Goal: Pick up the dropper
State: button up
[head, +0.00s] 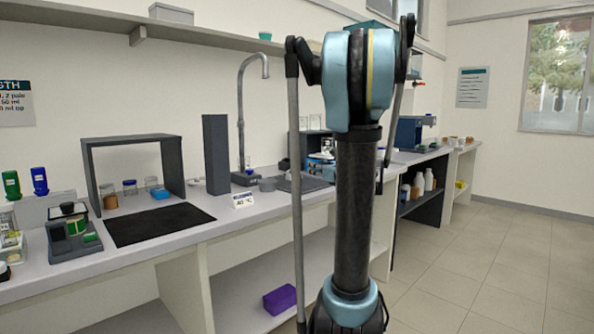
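I cannot make out a dropper for certain in the head view. Small items on the bench are too small to tell apart, and part of the bench is hidden behind my arm. A green bottle (11,185) and a blue bottle (40,181) stand on a raised stand at the far left. My arm rises upright in front of the bench, right of the middle of the picture. I cannot see my gripper's fingers.
A purple box (280,299) sits on the lower shelf. The floor (500,260) at right is clear.

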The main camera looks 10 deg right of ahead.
aim_at(298, 160)
jog(key=x, duration=1.7)
jog(key=shift+w+d, duration=0.15)
jog(key=shift+w, duration=0.15)
jog(key=c, duration=0.7)
